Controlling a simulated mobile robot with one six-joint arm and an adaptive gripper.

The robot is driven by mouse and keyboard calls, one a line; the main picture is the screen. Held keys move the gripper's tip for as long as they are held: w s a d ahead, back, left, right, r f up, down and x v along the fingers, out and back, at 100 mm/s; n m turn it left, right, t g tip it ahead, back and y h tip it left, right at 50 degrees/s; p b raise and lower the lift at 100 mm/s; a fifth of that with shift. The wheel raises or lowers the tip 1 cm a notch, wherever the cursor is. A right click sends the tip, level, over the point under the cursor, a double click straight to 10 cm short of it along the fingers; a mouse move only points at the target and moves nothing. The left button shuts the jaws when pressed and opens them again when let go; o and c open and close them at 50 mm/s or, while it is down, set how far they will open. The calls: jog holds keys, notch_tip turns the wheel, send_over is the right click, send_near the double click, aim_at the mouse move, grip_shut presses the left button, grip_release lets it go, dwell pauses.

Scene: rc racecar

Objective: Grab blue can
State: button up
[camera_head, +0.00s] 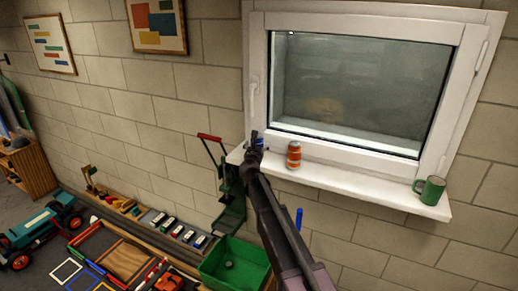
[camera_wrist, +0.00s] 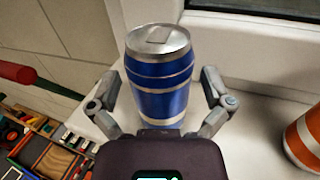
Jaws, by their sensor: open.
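The blue can (camera_wrist: 160,80) with a silver top stands upright on the white window sill (camera_wrist: 255,125). In the wrist view it sits between the two fingers of my gripper (camera_wrist: 160,108), one finger on each side. The fingers are open, and gaps show between them and the can. In the head view only a small part of the blue can (camera_head: 259,142) shows behind my gripper (camera_head: 257,140), at the left end of the sill.
An orange can with white bands (camera_head: 294,155) stands on the sill just right of the blue can. A green mug (camera_head: 430,190) is at the sill's right end. The window frame (camera_head: 350,150) rises behind. A red-handled green object (camera_head: 228,190) stands left of the sill.

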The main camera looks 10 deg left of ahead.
dwell(0.5)
jog(key=c, duration=0.7)
jog(key=shift+r, duration=0.1)
jog(key=shift+r+p, duration=1.25)
jog(key=shift+p, duration=0.1)
jog(key=shift+s+r+p, duration=0.35)
jog(key=shift+r+p, duration=0.25)
jog(key=shift+p, duration=0.05)
jog(key=s+d+r+p, duration=0.1)
jog(key=s, duration=1.4)
jog(key=shift+d, duration=0.35)
jog(key=shift+s, duration=0.1)
